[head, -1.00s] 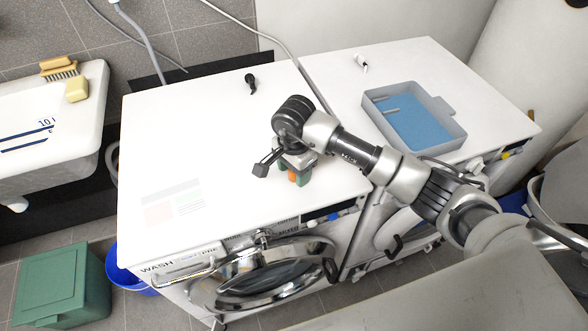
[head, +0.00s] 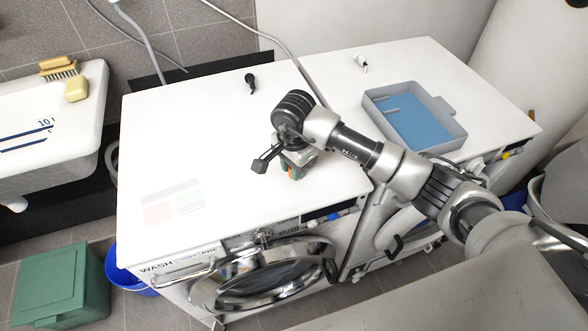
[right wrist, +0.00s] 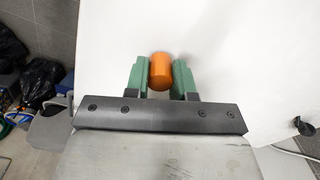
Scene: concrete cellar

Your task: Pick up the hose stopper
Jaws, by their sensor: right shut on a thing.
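The hose stopper, a small orange cylinder (right wrist: 161,71), sits between the green fingers of my right gripper (right wrist: 160,64) in the right wrist view. The gripper is shut on it, with a finger on each side. In the head view my right gripper (head: 294,173) points down over the front right part of the white washing machine top (head: 200,140). Only a sliver of orange shows there; the wrist and fingers hide the rest. I cannot tell whether the stopper touches the surface. My left gripper is not in view.
A grey tray with a blue floor (head: 456,138) and a small white item (head: 361,63) stand on the right machine. A small black item (head: 251,82) lies at the back. A sink (head: 95,120) stands at left. The left part of the top is clear.

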